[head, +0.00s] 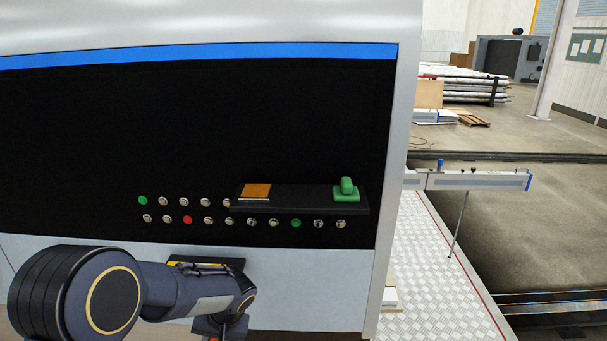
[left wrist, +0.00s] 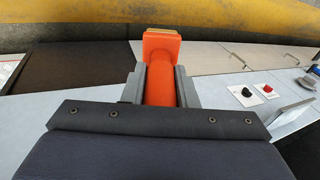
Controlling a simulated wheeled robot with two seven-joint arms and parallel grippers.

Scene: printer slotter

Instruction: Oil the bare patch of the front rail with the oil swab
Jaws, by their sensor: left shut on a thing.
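In the left wrist view my left gripper (left wrist: 160,88) is shut on the orange handle of the oil swab (left wrist: 161,48). The swab's block-shaped head points away from the gripper, with a thin tan edge at its far end. In the head view my left arm reaches in from the lower left, and its gripper (head: 222,328) is mostly cut off at the bottom edge. I cannot pick out the front rail or its bare patch for certain in either view. My right gripper is not in view.
A black shelf (head: 303,199) on the machine's dark front holds a brown pad (head: 256,191) and a green-handled block (head: 346,190). Rows of round buttons (head: 187,219) lie around it. The left wrist view shows a black knob (left wrist: 247,92) and a red button (left wrist: 267,89) at right.

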